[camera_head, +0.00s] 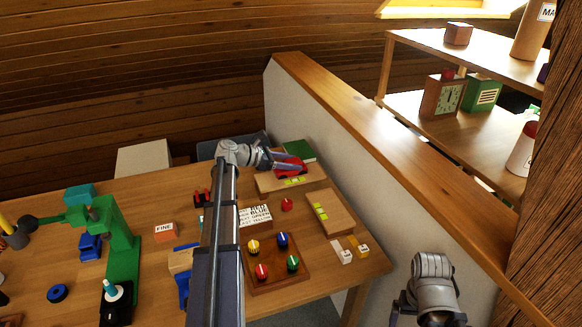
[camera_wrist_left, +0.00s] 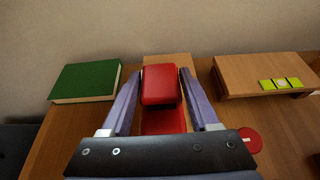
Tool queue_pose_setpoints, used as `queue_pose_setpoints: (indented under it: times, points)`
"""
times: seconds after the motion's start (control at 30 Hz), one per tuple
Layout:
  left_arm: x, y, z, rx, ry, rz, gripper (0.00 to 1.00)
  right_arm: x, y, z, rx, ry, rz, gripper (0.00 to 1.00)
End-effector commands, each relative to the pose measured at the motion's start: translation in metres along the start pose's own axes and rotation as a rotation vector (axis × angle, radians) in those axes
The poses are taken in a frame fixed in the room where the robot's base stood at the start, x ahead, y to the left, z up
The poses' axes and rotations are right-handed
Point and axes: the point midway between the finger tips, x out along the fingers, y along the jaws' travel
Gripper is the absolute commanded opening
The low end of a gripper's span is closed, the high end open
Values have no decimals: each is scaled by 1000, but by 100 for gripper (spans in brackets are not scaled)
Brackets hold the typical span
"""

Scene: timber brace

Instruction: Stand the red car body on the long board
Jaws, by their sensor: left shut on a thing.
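The red car body (camera_head: 292,166) is in my left gripper (camera_head: 287,164), at the back right of the table. In the left wrist view the red car body (camera_wrist_left: 160,86) sits between the two fingers of my left gripper (camera_wrist_left: 160,78). A wooden board with yellow-green squares (camera_head: 268,184) lies under and in front of it; whether they touch is unclear. A second such board (camera_head: 340,212) lies nearer, and also shows at right in the wrist view (camera_wrist_left: 240,78). Which is the long board is unclear. My right gripper (camera_head: 432,314) is at the bottom edge, its fingers not clear.
A green book (camera_head: 299,150) lies behind the car body. A red disc (camera_head: 287,204) and a tray with coloured knobs (camera_head: 276,281) are nearer. A partition (camera_head: 355,115) bounds the table's right side. A green stand (camera_head: 122,245) is at left.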

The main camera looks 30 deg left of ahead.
Motion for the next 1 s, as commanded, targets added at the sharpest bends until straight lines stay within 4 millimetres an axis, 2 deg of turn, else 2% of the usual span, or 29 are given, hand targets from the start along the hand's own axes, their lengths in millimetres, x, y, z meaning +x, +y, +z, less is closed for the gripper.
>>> queue_pose_setpoints:
  times: [0.27,0.3,0.53,0.87,1.0]
  points:
    - [1,0,-3,0,0,0,3,3,0,0,0,0,0,96]
    - [1,0,-2,0,0,0,65,2,0,0,0,0,0,96]
    - [1,0,-1,0,0,0,91,2,0,0,0,0,0,96]
    - [-1,0,3,0,0,0,91,-4,0,0,0,0,0,96]
    - [-22,0,4,-1,0,2,91,-13,1,1,0,0,0,96]
